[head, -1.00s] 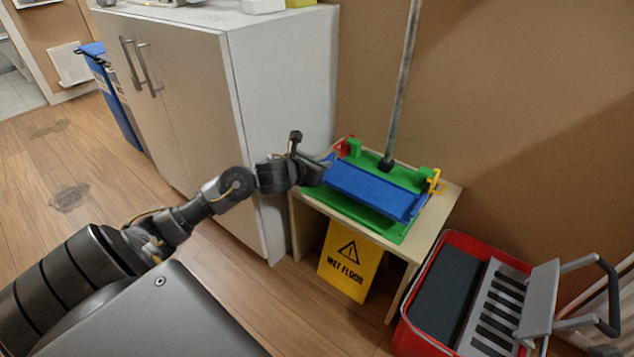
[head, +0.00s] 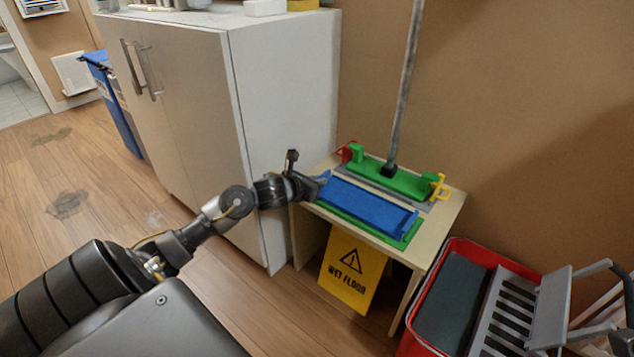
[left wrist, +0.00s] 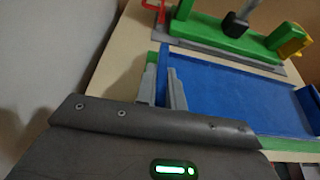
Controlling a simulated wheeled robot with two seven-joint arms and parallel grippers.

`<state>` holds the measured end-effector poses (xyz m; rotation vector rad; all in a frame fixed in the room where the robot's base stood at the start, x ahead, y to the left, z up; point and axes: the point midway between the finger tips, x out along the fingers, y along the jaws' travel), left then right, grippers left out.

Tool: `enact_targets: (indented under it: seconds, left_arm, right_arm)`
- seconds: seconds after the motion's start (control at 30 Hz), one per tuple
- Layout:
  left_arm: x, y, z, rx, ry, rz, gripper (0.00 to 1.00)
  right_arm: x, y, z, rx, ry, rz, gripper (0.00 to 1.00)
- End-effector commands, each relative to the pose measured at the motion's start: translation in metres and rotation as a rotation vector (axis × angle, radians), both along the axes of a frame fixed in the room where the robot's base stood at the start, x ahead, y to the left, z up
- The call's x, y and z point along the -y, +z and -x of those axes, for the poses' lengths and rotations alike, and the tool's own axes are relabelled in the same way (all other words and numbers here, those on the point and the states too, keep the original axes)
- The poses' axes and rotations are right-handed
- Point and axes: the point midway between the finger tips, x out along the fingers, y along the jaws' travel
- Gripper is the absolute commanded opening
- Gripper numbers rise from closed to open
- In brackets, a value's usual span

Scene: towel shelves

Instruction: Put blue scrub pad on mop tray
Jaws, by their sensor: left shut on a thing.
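A flat blue piece with raised edges (head: 370,204), which I take to be the blue scrub pad, lies over a flat green piece (head: 403,240) on a small wooden table. The green piece shows along its front and right sides. My left gripper (head: 322,180) is shut on the blue piece's left end. In the left wrist view the fingers (left wrist: 165,88) straddle its raised left edge, and the blue surface (left wrist: 225,90) extends right. I cannot tell whether blue touches green, nor which piece is the mop tray. My right gripper is not in view.
A green mop head (head: 405,183) with a grey pole (head: 405,85) stands behind the blue piece. A yellow wet-floor sign (head: 352,270) is under the table (head: 440,220). A white cabinet (head: 285,120) is left, a red mop bucket (head: 425,300) right.

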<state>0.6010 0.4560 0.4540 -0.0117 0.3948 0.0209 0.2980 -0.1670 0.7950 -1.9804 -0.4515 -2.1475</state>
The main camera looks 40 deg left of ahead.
Motion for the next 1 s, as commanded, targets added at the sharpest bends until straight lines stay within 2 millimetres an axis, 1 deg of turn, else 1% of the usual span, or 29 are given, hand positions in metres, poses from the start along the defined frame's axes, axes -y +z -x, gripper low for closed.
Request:
enact_targets:
  seconds: [0.07, 0.1, 0.23, 0.47, 0.6, 0.67, 0.77, 0.83, 1.0]
  left_arm:
    - [0.0, -0.003, 0.0, 0.0, 0.0, 0.0, 0.0]
    - [0.0, -0.002, 0.0, 0.0, 0.0, 0.0, 0.14]
    - [0.0, -0.002, 0.0, 0.0, 0.001, 0.0, 0.31]
    - [0.0, -0.001, 0.0, 0.0, 0.0, 0.0, 0.32]
    - [0.0, 0.003, 0.001, 0.0, 0.0, 0.0, 0.32]
    - [0.0, 0.005, 0.008, -0.001, 0.0, -0.003, 0.32]
    - [0.0, 0.012, 0.024, -0.002, -0.002, -0.004, 0.32]
    - [0.001, 0.018, 0.037, -0.003, -0.002, -0.005, 0.32]
    - [0.001, 0.03, 0.07, -0.004, -0.001, -0.003, 0.32]
  right_arm:
    - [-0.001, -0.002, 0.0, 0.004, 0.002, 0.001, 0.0]
    - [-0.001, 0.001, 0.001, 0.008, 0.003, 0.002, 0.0]
    - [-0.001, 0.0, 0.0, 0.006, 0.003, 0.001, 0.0]
    - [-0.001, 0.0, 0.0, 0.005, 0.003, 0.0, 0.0]
    - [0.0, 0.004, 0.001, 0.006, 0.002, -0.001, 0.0]
    - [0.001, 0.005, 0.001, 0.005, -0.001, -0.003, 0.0]
    - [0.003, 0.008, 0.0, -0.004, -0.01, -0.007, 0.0]
    - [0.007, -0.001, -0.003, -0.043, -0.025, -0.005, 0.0]
    - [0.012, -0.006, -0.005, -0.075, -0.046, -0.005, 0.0]
